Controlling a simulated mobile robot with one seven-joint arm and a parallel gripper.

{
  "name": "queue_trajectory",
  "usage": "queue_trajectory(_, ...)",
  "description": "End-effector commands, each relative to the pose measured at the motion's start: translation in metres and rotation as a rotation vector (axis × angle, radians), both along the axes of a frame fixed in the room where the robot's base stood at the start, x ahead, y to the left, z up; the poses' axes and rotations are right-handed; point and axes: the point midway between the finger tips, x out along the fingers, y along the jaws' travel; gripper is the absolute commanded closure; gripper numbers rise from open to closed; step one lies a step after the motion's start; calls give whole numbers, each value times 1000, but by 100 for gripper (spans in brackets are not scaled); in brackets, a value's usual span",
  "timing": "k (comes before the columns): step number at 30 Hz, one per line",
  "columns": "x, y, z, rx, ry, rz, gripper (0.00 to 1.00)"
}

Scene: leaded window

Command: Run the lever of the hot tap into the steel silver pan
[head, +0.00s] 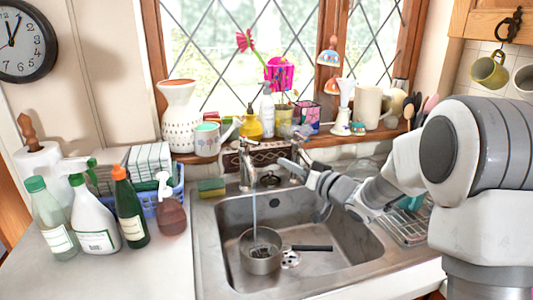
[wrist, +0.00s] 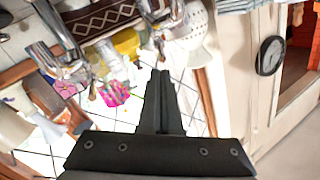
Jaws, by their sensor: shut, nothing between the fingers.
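The steel pan (head: 261,258) sits upright on the left of the sink floor. A stream of water runs into it from the left tap (head: 245,165). The right tap (head: 297,160) stands beside it at the back rim, partly covered by my gripper (head: 283,162). My gripper is shut and empty, with its fingers pointing left between the taps; I cannot tell if it touches a lever. In the wrist view the shut fingertips (wrist: 160,75) lie below one chrome tap (wrist: 165,18); another tap (wrist: 62,58) is at upper left. I see no hot or cold mark.
The sink (head: 340,235) is otherwise open around the pan and drain. A sponge (head: 211,187) lies on the back left rim. Several bottles (head: 95,220) stand on the left counter. A sill with vases, a mug and flowers runs behind the taps. A drying rack (head: 408,225) is at right.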

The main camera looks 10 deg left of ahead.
Motion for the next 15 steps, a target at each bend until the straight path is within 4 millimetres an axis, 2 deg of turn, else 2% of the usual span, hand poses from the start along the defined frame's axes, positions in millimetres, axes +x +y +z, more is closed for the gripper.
queue_trajectory(8,30,-4,-7,295,387,77,100)
queue_trajectory(15,52,-19,-10,554,716,126,100)
